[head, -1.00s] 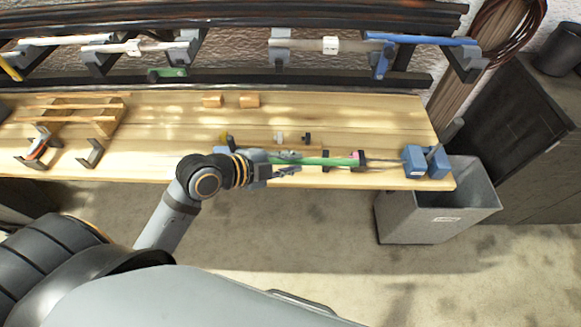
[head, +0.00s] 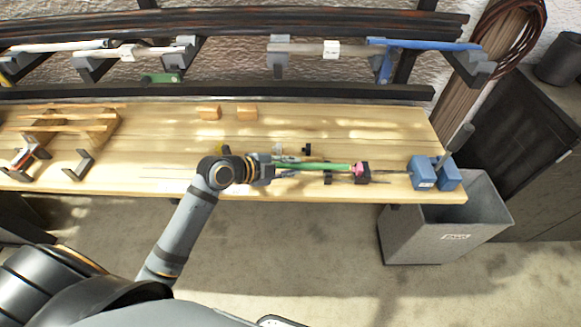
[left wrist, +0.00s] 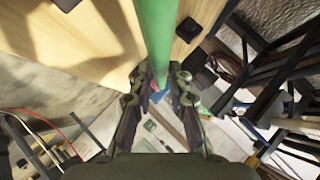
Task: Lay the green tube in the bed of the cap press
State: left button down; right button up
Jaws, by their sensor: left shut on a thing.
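The green tube (head: 328,167) lies lengthwise near the bench's front edge. Its right end is at a pink piece (head: 359,168) by a dark block. My left gripper (head: 272,172) is shut on the tube's left part. The left wrist view shows the tube (left wrist: 156,35) running between the fingers (left wrist: 157,82). The blue blocks (head: 422,173) with an upright lever (head: 460,138), apparently the cap press, stand at the bench's right end. I cannot tell whether the tube touches the dark supports (head: 328,176) below it. My right gripper is out of view.
The wooden bench (head: 200,140) has clear room behind the tube. A wooden rack (head: 85,125) is at left. A grey bin (head: 425,236) stands below the right end. Shelves with rods (head: 310,48) run above.

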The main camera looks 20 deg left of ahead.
pick_arm(q)
jog(key=shift+f, duration=0.4)
jog(key=shift+f, duration=0.15)
jog(key=c, duration=1.3)
grip_release()
